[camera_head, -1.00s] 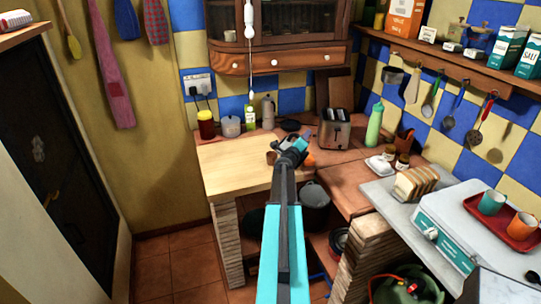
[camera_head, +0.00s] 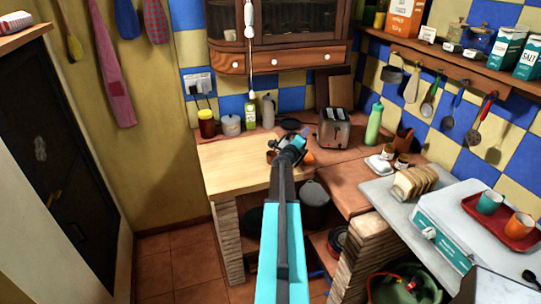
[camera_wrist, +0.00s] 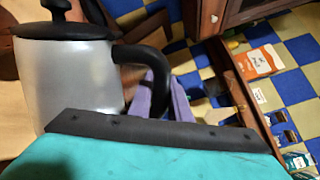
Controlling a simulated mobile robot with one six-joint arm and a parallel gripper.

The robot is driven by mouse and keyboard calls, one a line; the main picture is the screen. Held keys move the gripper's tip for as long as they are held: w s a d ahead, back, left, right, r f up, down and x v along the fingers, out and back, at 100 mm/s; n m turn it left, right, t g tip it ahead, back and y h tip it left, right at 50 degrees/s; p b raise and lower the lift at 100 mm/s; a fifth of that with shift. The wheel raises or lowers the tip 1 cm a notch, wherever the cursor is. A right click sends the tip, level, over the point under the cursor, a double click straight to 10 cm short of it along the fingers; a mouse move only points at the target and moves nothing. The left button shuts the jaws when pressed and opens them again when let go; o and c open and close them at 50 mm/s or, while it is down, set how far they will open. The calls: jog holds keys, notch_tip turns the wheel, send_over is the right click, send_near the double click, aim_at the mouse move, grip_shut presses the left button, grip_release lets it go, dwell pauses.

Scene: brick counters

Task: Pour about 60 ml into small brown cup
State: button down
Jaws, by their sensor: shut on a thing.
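A silvery pot (camera_wrist: 75,85) with a black lid and black handle fills the left of the wrist view. My gripper (camera_wrist: 166,98) has its purple fingers closed around the pot's handle (camera_wrist: 143,54). In the head view my gripper (camera_head: 299,137) is over the right end of the wooden worktop, and my arm mostly hides the pot. A small brownish cup (camera_head: 271,156) shows partly just left of my wrist, on the worktop. Its inside is not visible. I cannot tell how far the pot is tilted or whether liquid is flowing.
The light wooden worktop (camera_head: 235,168) is clear on its left. A jar (camera_head: 207,124), canister (camera_head: 230,125) and green-labelled bottle (camera_head: 250,115) stand behind it. An orange object (camera_head: 308,158) is right of my wrist. A toaster (camera_head: 334,128) and green bottle (camera_head: 374,123) stand farther right.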

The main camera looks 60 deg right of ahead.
jog(key=shift+w+a+r+n+p, duration=0.1)
jog(key=shift+w+r+n+p, duration=0.55)
jog(key=shift+p, duration=0.55)
dwell(1.0)
jog(key=s+f+m+b, duration=0.1)
jog(key=b, duration=0.2)
jog(key=s+f+m+b, duration=0.1)
jog(key=m+b, duration=0.1)
jog(key=b, duration=0.1)
jog(key=shift+s+d+f, duration=0.2)
jog(key=shift+f, duration=0.15)
jog(key=shift+s+f+b, duration=0.1)
jog(key=shift+s+b, duration=0.05)
jog(key=shift+b, duration=0.2)
dwell(0.6)
jog(key=shift+s+d+f+m+b, duration=0.1)
jog(key=shift+s+f+m+b, duration=0.25)
jog(key=shift+m+b, duration=0.5)
jog(key=shift+s+d+f+m+b, duration=0.15)
jog(key=shift+s+m+b, duration=0.35)
jog(key=shift+b, duration=0.65)
jog(key=shift+s+f+b, duration=0.15)
jog(key=shift+b, duration=0.3)
